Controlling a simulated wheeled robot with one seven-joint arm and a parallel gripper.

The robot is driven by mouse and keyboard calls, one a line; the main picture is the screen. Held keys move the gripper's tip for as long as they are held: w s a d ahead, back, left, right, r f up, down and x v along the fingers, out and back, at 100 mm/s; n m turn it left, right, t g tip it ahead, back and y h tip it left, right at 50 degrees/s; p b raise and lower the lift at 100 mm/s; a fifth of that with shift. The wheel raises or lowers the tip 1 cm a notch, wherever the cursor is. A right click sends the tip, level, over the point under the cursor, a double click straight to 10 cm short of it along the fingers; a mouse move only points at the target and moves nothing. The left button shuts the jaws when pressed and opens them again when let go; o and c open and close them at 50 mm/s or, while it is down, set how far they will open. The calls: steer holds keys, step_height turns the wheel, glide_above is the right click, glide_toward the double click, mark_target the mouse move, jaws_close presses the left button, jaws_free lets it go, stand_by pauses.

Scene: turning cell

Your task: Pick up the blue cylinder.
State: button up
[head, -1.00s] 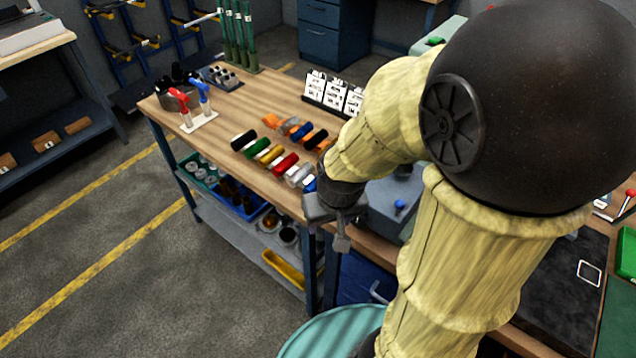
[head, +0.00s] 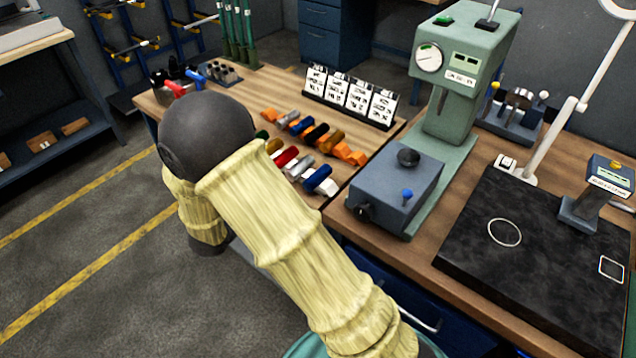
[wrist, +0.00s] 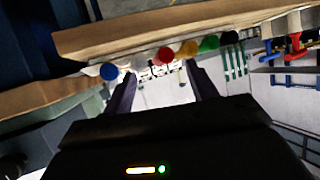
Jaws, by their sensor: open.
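The blue cylinder (head: 318,177) lies at the near right end of the front row of coloured cylinders on the wooden bench, beside a white piece. In the wrist view, which looks upside down, its round blue end (wrist: 109,72) shows just left of the left finger. My gripper (wrist: 162,72) is open and empty, with its fingers pointing toward the row from the bench's front side. It is apart from the blue cylinder. In the head view my gripper is hidden behind my arm.
Red (head: 286,157), yellow and green cylinders share the row. Several orange, blue and black pieces (head: 317,133) lie behind, before a card rack (head: 351,95). A grey-blue box (head: 395,185) stands to the right. The bench's front edge is close to the row.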

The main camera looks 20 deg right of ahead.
steer(key=s+a+f+m+g+h+b, duration=0.1)
steer(key=s+f+h, duration=0.3)
steer(key=s+h, duration=0.4)
steer(key=shift+s+a+m+b, duration=0.45)
steer(key=shift+m+b, duration=0.05)
steer(key=p+x, duration=0.1)
steer(key=x, duration=1.1)
steer(key=shift+p, duration=0.4)
steer(key=shift+w+d+r, duration=0.1)
